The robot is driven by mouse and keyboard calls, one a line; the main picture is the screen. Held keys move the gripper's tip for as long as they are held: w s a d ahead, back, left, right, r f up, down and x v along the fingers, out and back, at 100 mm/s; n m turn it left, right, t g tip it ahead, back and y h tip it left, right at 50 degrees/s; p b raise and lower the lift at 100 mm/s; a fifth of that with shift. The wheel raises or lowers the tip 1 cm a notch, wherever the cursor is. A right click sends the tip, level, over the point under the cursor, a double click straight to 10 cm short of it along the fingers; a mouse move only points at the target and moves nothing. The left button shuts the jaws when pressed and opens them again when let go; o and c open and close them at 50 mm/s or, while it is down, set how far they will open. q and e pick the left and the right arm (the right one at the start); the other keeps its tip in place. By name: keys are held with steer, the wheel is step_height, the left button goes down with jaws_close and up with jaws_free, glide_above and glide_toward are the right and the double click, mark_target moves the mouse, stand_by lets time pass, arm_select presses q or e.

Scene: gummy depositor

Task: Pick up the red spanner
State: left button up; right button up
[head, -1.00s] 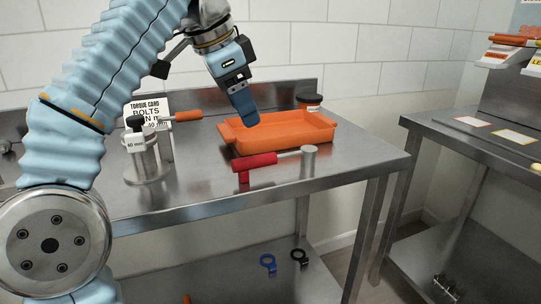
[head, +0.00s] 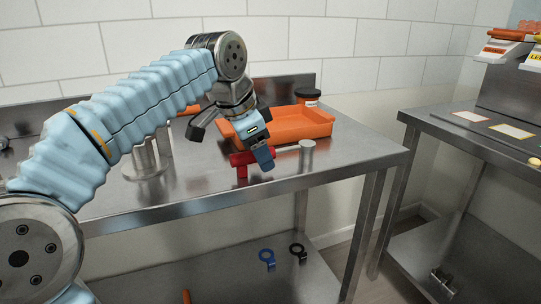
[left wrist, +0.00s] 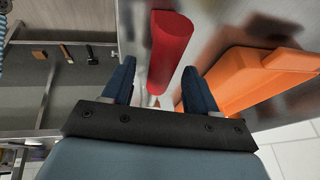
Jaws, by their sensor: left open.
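The red spanner (head: 239,159) lies across supports at the front of the steel table, raised above its top. In the head view my left gripper (head: 264,160) is over it and hides much of its shaft. My right gripper is not in view.
An orange tray (head: 310,133) stands just behind the spanner, with a dark-lidded jar (head: 307,97) at its back. A steel post (head: 307,156) stands right of the spanner. A steel fixture (head: 146,165) is at the left. The table's front right is clear.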

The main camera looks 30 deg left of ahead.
arm_select(q)
jaws_close()
steer(key=shift+r, duration=0.15)
stand_by(0.4)
steer(key=shift+r, duration=0.25)
step_height(320, 180, up, 2)
steer(key=shift+r, duration=0.15)
steer(key=s+d+r, duration=0.9)
steer(key=s+r, duration=0.1)
steer(key=shift+s, duration=0.3)
steer(key=shift+d, duration=0.1)
